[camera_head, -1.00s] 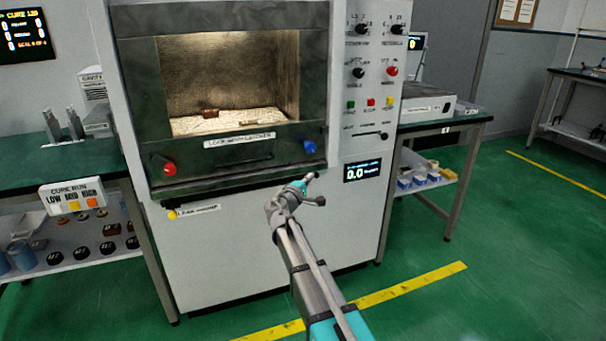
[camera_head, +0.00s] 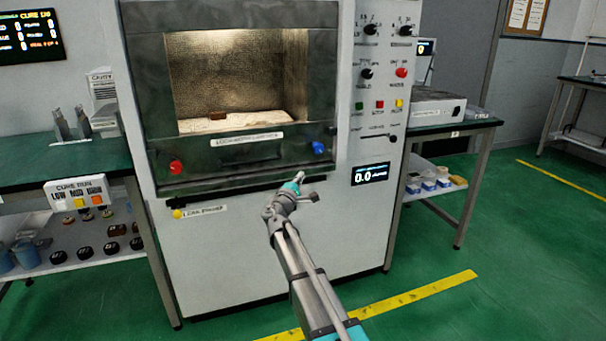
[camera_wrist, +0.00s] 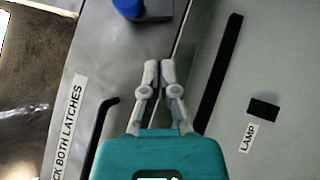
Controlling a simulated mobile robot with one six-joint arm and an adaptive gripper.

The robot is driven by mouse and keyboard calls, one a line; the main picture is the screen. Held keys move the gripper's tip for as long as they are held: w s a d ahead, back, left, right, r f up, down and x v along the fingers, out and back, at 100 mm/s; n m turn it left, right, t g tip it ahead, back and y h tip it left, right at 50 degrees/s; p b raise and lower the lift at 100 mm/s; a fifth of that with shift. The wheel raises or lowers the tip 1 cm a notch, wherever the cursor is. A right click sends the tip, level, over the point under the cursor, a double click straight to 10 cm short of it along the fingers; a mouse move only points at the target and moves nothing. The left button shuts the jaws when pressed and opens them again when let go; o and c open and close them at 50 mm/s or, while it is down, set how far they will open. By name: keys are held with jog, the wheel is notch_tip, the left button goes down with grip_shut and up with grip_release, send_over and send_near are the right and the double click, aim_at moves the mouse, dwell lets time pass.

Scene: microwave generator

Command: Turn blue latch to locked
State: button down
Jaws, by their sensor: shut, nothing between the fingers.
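The blue latch (camera_head: 319,148) is a round blue knob on the lower right of the microwave door frame. It also shows at the top edge of the wrist view (camera_wrist: 129,7), partly cut off, on a dark base plate. My gripper (camera_head: 299,176) is below and slightly left of the blue latch in the head view. In the wrist view my gripper (camera_wrist: 159,66) has its grey fingertips together with nothing between them, apart from the latch. The red latch (camera_head: 176,167) sits at the lower left of the door.
The door carries a label about both latches (camera_wrist: 68,128) and a dark handle bar (camera_wrist: 101,130). A control panel (camera_head: 382,75) with knobs and buttons is right of the door, above a small display (camera_head: 370,174). Green-topped tables stand on both sides.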

aim_at(313, 155)
jog(key=p+x, duration=0.2)
jog(key=x, duration=0.7)
jog(key=shift+w+d, duration=0.1)
dwell(0.3)
